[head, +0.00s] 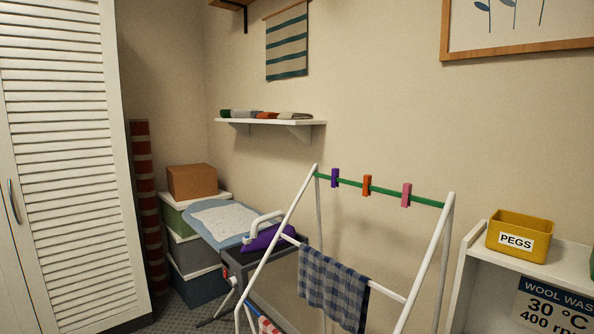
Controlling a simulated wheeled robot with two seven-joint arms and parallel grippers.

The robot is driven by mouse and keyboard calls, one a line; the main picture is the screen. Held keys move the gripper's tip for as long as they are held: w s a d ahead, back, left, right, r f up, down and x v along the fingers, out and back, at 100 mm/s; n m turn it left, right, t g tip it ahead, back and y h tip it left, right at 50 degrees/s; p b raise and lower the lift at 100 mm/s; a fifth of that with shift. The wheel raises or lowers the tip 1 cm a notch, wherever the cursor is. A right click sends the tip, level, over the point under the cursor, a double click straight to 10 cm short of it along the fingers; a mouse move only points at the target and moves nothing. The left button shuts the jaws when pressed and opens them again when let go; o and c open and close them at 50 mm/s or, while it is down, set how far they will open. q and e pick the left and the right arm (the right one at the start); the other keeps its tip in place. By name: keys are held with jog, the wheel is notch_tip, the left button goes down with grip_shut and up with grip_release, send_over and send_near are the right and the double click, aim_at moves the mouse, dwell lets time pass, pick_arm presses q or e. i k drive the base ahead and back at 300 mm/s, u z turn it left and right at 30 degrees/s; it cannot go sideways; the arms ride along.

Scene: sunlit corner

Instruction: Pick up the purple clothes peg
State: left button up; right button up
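The purple clothes peg (335,178) is clipped upright on the green top line (385,189) of a white drying rack (445,235), near the line's left end. An orange peg (367,185) and a pink peg (406,195) are on the same line to its right, spaced apart. Neither of my grippers shows in the head view.
A checked cloth (334,287) hangs on a lower rail. A yellow box marked PEGS (520,222) stands on a white shelf unit (565,262) at right. An ironing board (222,219) with a purple iron (268,238) is left of the rack, before stacked boxes (197,250).

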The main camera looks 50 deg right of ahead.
aim_at(335, 172)
jog(key=i, duration=1.6)
jog(key=z, duration=3.85)
